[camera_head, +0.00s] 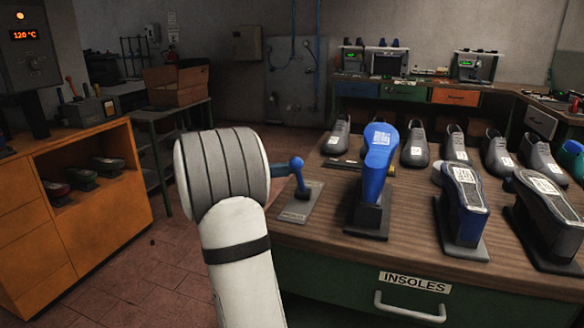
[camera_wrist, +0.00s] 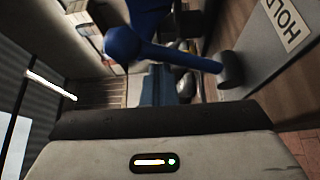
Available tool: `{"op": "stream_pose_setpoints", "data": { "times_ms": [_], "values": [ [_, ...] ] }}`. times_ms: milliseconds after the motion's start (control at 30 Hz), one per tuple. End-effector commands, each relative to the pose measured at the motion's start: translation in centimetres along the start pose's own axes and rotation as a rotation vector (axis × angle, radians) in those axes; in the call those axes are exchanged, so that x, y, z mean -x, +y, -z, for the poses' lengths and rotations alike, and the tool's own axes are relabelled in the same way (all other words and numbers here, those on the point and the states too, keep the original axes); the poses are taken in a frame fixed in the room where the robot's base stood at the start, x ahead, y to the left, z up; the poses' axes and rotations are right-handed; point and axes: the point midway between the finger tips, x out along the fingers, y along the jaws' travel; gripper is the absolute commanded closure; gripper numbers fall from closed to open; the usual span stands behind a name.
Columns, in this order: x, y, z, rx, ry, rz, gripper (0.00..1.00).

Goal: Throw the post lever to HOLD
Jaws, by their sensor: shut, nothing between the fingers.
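The post lever (camera_head: 296,164) is blue with a ball end. It stands nearly upright on a grey plate (camera_head: 296,214) at the left of the bench, just right of my arm; a blue part running left goes behind my arm. In the wrist view the lever (camera_wrist: 172,52) crosses from its ball to a dark pivot, and the plate (camera_wrist: 255,62) carries a HOLD label (camera_wrist: 282,20) at the upper right. My gripper (camera_wrist: 160,72) is shut and empty, close to the lever; I cannot tell if they touch.
A blue shoe form (camera_head: 381,150) on a dark stand is right of the lever. Several grey shoes and forms fill the bench (camera_head: 330,255) further right. An orange cabinet (camera_head: 105,215) stands at the left, with open floor (camera_head: 165,270) between.

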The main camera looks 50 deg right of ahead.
Motion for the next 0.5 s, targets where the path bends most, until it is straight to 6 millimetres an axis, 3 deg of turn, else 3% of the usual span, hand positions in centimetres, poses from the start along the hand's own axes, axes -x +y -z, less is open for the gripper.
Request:
{"op": "stream_pose_setpoints", "data": {
  "times_ms": [500],
  "values": [
    [-0.05,0.28,0.27,0.002,-0.002,0.001,1.0]
  ]
}}
